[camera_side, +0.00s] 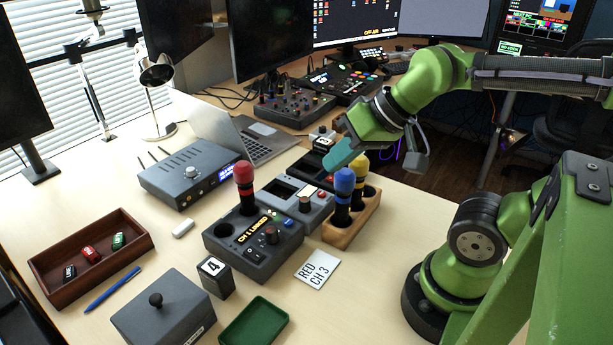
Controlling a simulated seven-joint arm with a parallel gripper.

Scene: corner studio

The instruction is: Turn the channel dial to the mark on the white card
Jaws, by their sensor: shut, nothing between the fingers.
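The white card (317,270) lies on the table and reads "RED CH 3". Just behind it stands a dark console (240,262) with a lit display (256,230) that seems to read "CH 1 LINKED". A small round dial (271,235) sits on its top, right of the display; its pointer is too small to read. My gripper (338,157), with teal fingertips, is shut and empty. It is in the air behind the console, near the blue-topped microphone, apart from the dial.
A wooden holder (350,226) right of the console bears blue (344,183) and yellow (360,168) microphones. A grey unit (315,213) with a dark knob stands behind the console. A number 4 block (214,277), green tray (254,322) and grey box (165,312) stand in front.

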